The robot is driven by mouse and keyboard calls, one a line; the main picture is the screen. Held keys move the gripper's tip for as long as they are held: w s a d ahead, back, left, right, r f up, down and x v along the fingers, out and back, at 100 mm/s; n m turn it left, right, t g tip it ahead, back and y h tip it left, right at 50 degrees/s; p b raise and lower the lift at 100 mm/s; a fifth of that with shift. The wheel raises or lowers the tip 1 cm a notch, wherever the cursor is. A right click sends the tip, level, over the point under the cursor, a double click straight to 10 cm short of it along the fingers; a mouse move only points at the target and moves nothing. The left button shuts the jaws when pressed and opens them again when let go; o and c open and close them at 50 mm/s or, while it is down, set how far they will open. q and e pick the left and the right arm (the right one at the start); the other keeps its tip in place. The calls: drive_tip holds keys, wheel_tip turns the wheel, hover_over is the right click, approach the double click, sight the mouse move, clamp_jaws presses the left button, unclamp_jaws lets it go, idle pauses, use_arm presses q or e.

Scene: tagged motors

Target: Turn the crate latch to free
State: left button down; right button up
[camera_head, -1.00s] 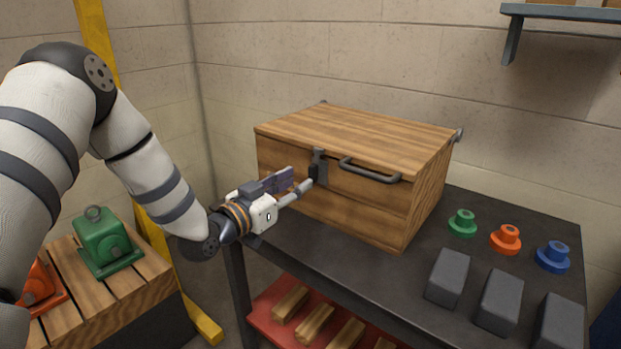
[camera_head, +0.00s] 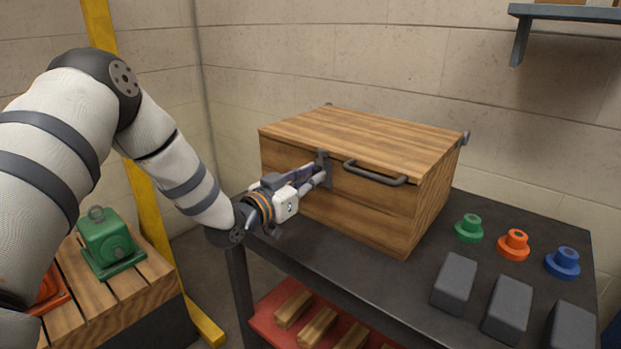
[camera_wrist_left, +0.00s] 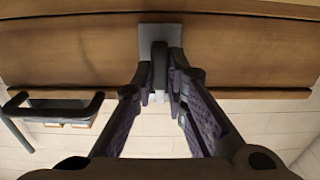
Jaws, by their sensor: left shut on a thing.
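The wooden crate (camera_head: 340,205) stands shut on the dark workbench, with a dark bar handle (camera_head: 375,175) on its front. The crate latch (camera_head: 323,163) is a dark metal piece on the front, left of the handle. My left gripper (camera_head: 322,176) is at the latch, with its fingers closed on it. The fingers hide part of the latch in the head view. My right gripper is not in view.
Green (camera_head: 468,228), orange (camera_head: 514,244) and blue (camera_head: 562,262) flanged pieces and several grey blocks (camera_head: 455,282) stand on the workbench (camera_head: 410,262) right of the crate. A green motor (camera_head: 108,240) sits on a wooden pallet at the left. A yellow post (camera_head: 150,215) stands behind my arm.

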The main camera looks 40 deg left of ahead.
use_arm(q)
drive_tip(key=shift+n, duration=0.3)
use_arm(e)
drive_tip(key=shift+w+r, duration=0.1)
use_arm(q)
drive_tip(key=shift+a+f+n+p, duration=0.1)
drive_tip(key=shift+n+p, duration=0.05)
drive_tip(key=shift+n, duration=2.7)
drive_tip(key=shift+a+f+n+p, duration=0.1)
drive_tip(key=shift+f+n+p, duration=0.05)
drive_tip(key=shift+n, duration=2.65)
drive_tip(key=shift+f+n+p, duration=0.1)
drive_tip(key=shift+n+p, duration=0.05)
drive_tip(key=shift+n, duration=2.7)
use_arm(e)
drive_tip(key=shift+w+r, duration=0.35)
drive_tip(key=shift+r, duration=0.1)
use_arm(q)
drive_tip(key=c, duration=1.6)
unclamp_jaws()
